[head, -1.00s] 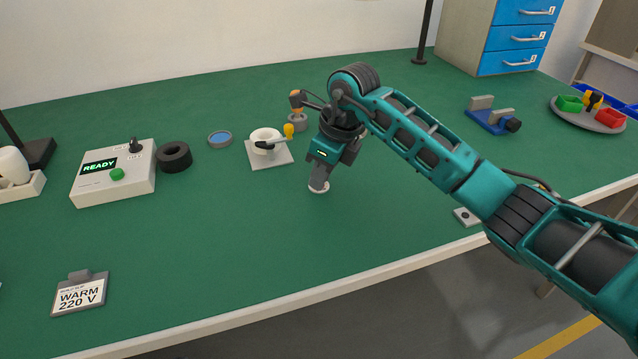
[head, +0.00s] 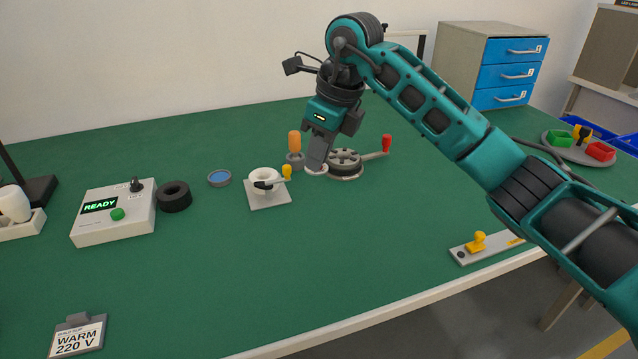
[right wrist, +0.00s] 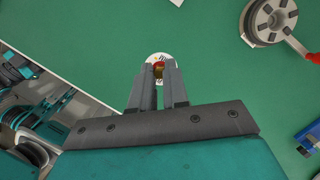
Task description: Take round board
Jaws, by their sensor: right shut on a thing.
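The round board (head: 316,170) is a small white disc at the tips of my right gripper (head: 317,163). In the right wrist view the board (right wrist: 160,57) shows beyond the fingertips, with a red and brown part at its middle. My right gripper (right wrist: 158,85) is shut on it and points down. The board appears to be held above the green table, but the exact gap is hard to tell. My left gripper is not in view.
A grey round fixture with a red-knobbed lever (head: 345,162) stands just right of the board. An orange-handled tool (head: 294,146) and a white ring on a square plate (head: 270,193) are to the left. The front middle of the green table (head: 250,270) is clear.

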